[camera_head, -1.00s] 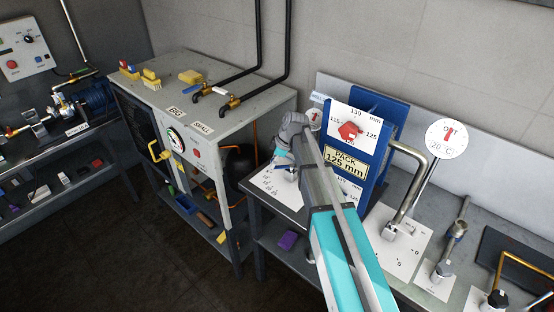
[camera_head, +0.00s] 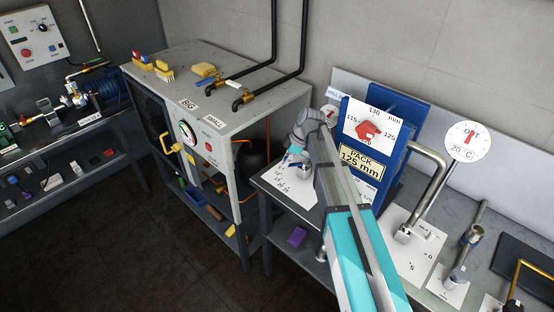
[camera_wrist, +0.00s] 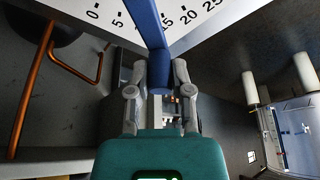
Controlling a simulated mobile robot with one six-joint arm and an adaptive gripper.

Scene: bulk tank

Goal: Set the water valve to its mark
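A blue valve lever (camera_wrist: 152,28) runs down from the top of the wrist view, over a white scale card (camera_wrist: 180,12) numbered from 0 to 25. The lever covers the scale between the 5 and the 15. My gripper (camera_wrist: 160,72) has one finger on each side of the lever's end and looks closed on it. In the head view my gripper (camera_head: 293,160) is low over the scale card (camera_head: 281,178) at the bench's left end. The lever is mostly hidden there. I cannot make out a target mark on the card.
A blue panel (camera_head: 398,125) reading PACK 125 mm stands right of my gripper. Further right are a bent steel pipe (camera_head: 438,165), a round 20 °C dial (camera_head: 467,141) and another scale card (camera_head: 424,240). A grey cabinet (camera_head: 225,150) stands left, with dark floor (camera_head: 150,245) before it.

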